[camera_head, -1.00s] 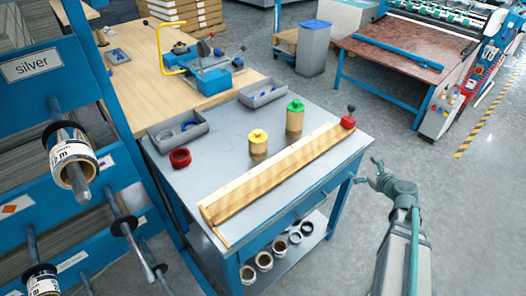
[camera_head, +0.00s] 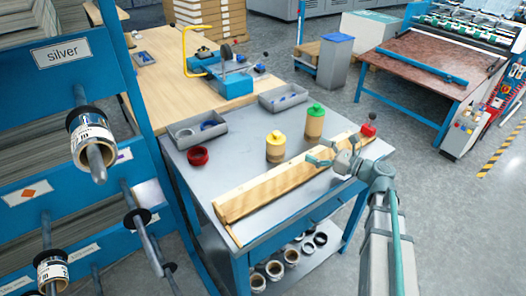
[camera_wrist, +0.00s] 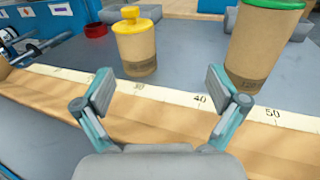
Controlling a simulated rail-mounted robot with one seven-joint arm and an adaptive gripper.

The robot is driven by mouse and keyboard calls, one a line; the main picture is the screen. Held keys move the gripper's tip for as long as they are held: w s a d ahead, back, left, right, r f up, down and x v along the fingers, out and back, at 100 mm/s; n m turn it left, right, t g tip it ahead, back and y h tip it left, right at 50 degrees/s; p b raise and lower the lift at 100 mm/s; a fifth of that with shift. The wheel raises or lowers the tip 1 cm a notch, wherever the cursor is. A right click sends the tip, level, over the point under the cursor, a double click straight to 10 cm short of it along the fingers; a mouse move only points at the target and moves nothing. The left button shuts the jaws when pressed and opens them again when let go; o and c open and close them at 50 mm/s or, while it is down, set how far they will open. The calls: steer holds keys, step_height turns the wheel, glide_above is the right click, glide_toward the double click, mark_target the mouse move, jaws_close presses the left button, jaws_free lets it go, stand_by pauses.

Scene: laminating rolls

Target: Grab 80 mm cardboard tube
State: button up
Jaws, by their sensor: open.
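Two cardboard tubes stand upright on the grey table (camera_head: 205,175). One, with a yellow cap (camera_head: 275,150), shows at upper left in the wrist view (camera_wrist: 139,52). The other, with a green cap (camera_head: 314,125), stands farther right and looks larger in the wrist view (camera_wrist: 262,48). My gripper (camera_head: 332,155) is open and empty above the wooden ruler bar, on the near side of both tubes. In the wrist view its fingers (camera_wrist: 162,90) are apart, with neither tube between them.
The wooden bar with a scale (camera_head: 275,187) lies along the table's front edge, a red knob (camera_head: 368,130) at its right end. A red ring (camera_head: 198,156) and grey trays (camera_head: 200,130) lie at the back. Several rolls (camera_head: 274,269) sit on the lower shelf. A roll rack stands left.

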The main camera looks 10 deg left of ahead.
mark_target(285, 144)
steer(key=a, duration=0.1)
steer(key=s+a+n+g, duration=0.1)
steer(key=a, duration=0.1)
steer(key=shift+s+g+y, duration=0.2)
steer(key=shift+g+y, duration=0.1)
steer(key=shift+y, duration=0.1)
steer(key=shift+a+n, duration=0.3)
steer(key=shift+a, duration=0.1)
steer(key=x, duration=1)
steer(key=shift+p, duration=0.3)
steer(key=c, duration=1.2)
steer(key=shift+r, duration=0.1)
